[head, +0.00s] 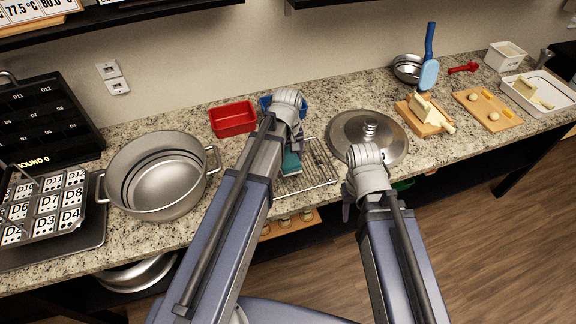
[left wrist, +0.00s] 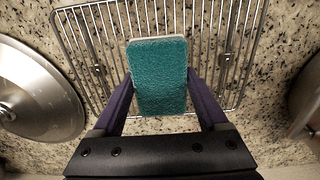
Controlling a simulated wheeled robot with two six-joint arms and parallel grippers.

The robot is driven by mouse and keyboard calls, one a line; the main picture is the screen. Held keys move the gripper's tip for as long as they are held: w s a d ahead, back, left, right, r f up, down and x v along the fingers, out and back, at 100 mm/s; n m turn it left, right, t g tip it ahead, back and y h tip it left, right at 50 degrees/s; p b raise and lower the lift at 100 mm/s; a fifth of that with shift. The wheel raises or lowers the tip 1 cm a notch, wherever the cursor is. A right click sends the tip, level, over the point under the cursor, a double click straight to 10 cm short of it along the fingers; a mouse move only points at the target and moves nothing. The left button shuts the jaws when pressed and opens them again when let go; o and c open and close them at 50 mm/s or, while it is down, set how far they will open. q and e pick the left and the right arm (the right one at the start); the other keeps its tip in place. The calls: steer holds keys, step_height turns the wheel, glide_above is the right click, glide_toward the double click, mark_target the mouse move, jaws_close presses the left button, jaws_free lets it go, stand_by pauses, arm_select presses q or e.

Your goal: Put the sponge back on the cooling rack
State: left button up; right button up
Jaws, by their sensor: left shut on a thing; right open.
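The teal sponge (head: 291,163) with a pale far edge is between the fingers of my left gripper (head: 292,148), which is shut on it. In the left wrist view the sponge (left wrist: 160,78) lies between the two purple fingers of that gripper (left wrist: 162,88), over the wire cooling rack (left wrist: 215,45), near one edge of it. In the head view the rack (head: 319,166) is on the counter, partly hidden by my left arm. I cannot tell whether the sponge touches the wires. My right gripper (head: 347,208) is open, by the counter's front edge, right of the rack.
A large pot (head: 158,180) stands left, a red tray (head: 233,119) behind the rack, and a blue tray (head: 267,103) partly behind my left arm. A round steel lid (head: 385,137) lies right of the rack. Boards, a bowl (head: 407,68) and a white tray (head: 540,95) fill the right.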

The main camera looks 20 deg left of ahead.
mark_target(288, 163)
arm_select(q)
step_height(288, 163, down, 3)
steer(key=shift+f+b, duration=0.1)
steer(key=shift+b, duration=1.05)
steer(key=o, duration=1.1)
